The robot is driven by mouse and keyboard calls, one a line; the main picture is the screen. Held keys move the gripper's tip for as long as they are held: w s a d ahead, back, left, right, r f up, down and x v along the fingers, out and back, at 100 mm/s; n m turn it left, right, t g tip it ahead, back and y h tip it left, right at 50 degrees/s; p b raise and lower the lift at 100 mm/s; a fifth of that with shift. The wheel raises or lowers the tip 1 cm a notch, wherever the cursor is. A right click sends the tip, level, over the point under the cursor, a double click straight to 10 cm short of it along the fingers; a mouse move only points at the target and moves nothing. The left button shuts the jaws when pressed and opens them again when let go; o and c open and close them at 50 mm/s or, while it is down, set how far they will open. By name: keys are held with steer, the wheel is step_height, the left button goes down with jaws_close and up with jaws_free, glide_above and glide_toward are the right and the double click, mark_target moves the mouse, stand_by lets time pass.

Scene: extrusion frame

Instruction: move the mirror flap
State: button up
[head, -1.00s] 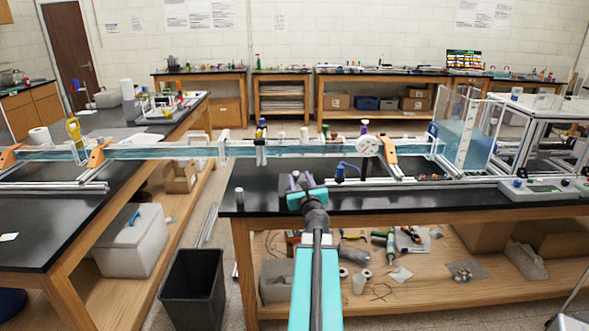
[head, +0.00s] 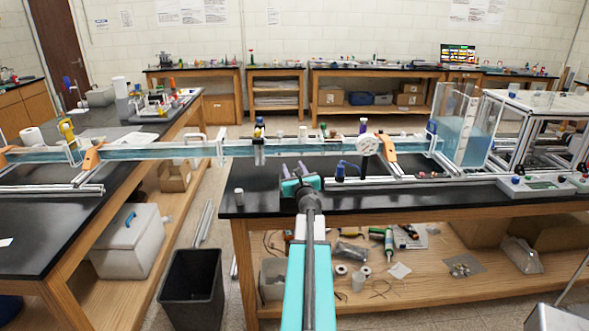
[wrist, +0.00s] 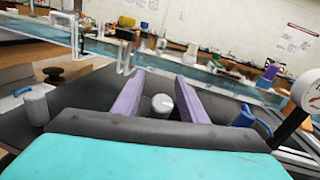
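I cannot make out a mirror flap for certain in either view. An extrusion frame with a pale top (head: 545,102) stands at the right end of the black bench, with silver posts and bars below. My gripper (head: 293,169) is over the left part of that bench, in front of the long water channel (head: 300,148) and well left of the frame. In the wrist view my gripper (wrist: 158,78) has its two purple fingers apart. A small grey round piece shows between them; I cannot tell whether it is gripped or merely behind.
A clear water tank (head: 468,140) stands at the channel's right end. A white round dial (head: 367,145) and a blue-handled part (head: 340,171) are right of my gripper. A small grey cylinder (head: 239,197) stands left of it. A black bin (head: 192,287) is on the floor.

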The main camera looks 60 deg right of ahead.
steer(key=shift+s+d, duration=0.1)
steer(key=shift+s, duration=0.05)
steer(key=shift+d, duration=0.1)
jaws_close()
